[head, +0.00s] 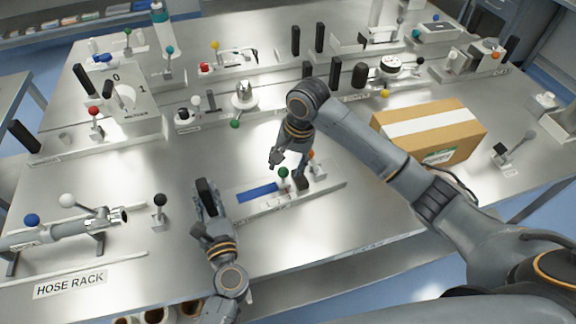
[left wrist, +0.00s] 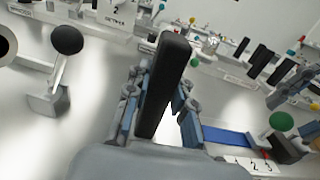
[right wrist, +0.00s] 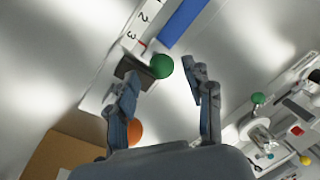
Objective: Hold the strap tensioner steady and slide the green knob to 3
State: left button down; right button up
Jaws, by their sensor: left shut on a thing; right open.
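The strap tensioner (head: 325,184) is a pale rail with a blue strap (head: 257,191) and a numbered scale. Its green knob (head: 283,173) is on the slider near the rail's right part; in the right wrist view the knob (right wrist: 161,66) appears between the open fingertips. A red mark (right wrist: 142,43) shows near the 3. My left gripper (head: 206,194) is shut on the upright black handle (left wrist: 166,80) at the tensioner's left end. My right gripper (head: 280,158) is open and empty, just above and behind the green knob; contact is not visible.
An orange knob (right wrist: 135,132) is close by my right gripper. A cardboard box (head: 430,130) stands to the right. A black-knobbed lever (head: 160,201) and the hose rack (head: 75,282) are to the left. Rows of fixtures stand behind. The table between is clear.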

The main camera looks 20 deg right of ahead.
aim_at(287, 169)
pick_arm(q)
jog(key=shift+s+a+f, duration=0.15)
jog(key=shift+f, duration=0.4)
pick_arm(e)
notch_tip(287, 169, up, 9)
pick_arm(q)
jog(key=shift+r, duration=0.3)
pick_arm(e)
jog(key=shift+d, duration=0.1)
dwell(0.3)
pick_arm(q)
jog(key=c, duration=1.3)
grip_release()
jog(key=shift+o, duration=1.2)
jog(key=shift+w+r, duration=0.2)
jog(key=s+d, duration=0.1)
jog(key=s, duration=1.1)
jog(key=shift+d, duration=0.15)
